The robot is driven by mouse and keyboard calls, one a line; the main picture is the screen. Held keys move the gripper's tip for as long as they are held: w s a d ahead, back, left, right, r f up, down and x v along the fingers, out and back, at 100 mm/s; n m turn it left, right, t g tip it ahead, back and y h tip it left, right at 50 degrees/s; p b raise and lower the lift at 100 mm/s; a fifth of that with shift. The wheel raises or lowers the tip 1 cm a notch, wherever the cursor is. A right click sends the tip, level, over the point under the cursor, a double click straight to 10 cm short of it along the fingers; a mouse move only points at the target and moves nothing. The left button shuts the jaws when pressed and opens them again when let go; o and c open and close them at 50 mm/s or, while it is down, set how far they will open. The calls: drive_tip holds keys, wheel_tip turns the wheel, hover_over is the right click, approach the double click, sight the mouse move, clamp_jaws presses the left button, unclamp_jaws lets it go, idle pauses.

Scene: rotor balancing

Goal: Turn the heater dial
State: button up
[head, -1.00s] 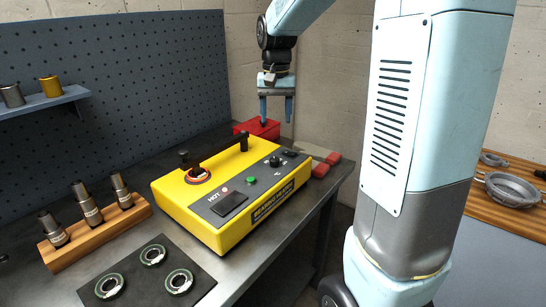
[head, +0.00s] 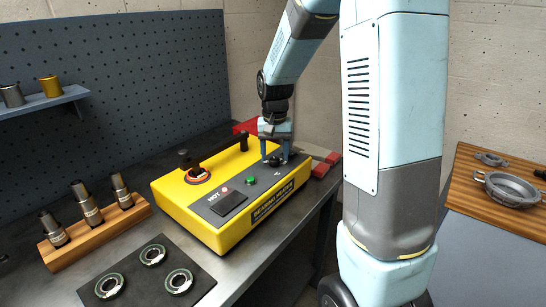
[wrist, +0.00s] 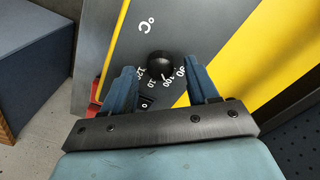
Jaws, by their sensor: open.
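The heater dial is a round black knob (wrist: 160,64) on the grey panel, with white numbers around it and a °C mark beside it in the wrist view. It belongs to the yellow bearing heater (head: 226,234) on the bench, where the head view shows my gripper (head: 275,161) right at the dial and largely hiding it. In the wrist view, my gripper's blue fingers (wrist: 162,88) are open, one to each side of the dial, with a gap to it. I cannot tell whether either finger touches the panel.
A green button (head: 251,181) and a display are on the same panel. A wooden block (head: 97,229) with tools and a dark mat (head: 135,281) with bearings lie left and in front.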

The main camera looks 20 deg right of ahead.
drive_tip(key=shift+f, duration=0.7)
